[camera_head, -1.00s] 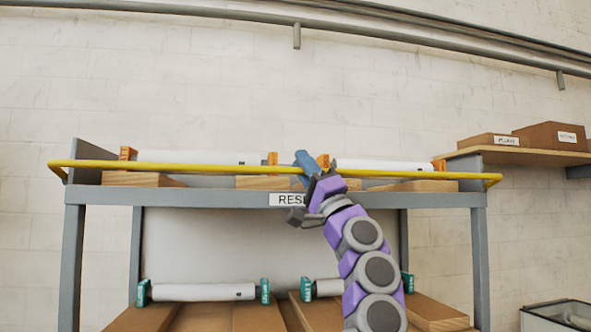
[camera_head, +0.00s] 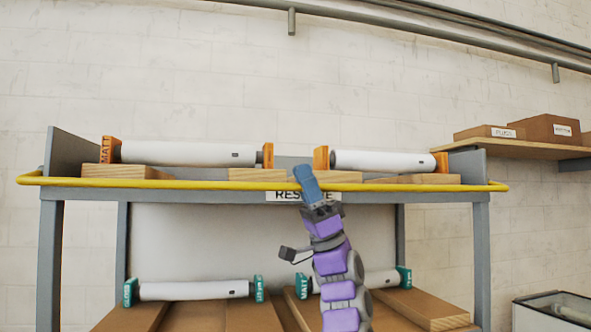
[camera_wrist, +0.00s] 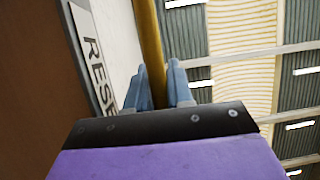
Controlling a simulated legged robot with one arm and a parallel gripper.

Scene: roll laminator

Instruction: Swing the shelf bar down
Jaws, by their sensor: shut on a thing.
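The yellow shelf bar (camera_head: 120,184) runs across the front of the upper shelf, at about the height of the shelf's front edge. My gripper (camera_head: 304,180) reaches up from below with its blue fingers on the bar, just right of the bar's middle. In the wrist view the bar (camera_wrist: 148,40) runs down between the two blue fingers (camera_wrist: 158,88), and my gripper is shut on it. The fingers hide a short stretch of the bar.
Two white rolls (camera_head: 190,153) with orange end blocks lie on wooden cradles on the upper shelf (camera_head: 100,196). Rolls with teal ends (camera_head: 195,290) lie on the lower shelf. Cardboard boxes (camera_head: 553,130) stand on a wall shelf at right. A label (camera_head: 275,196) is partly hidden.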

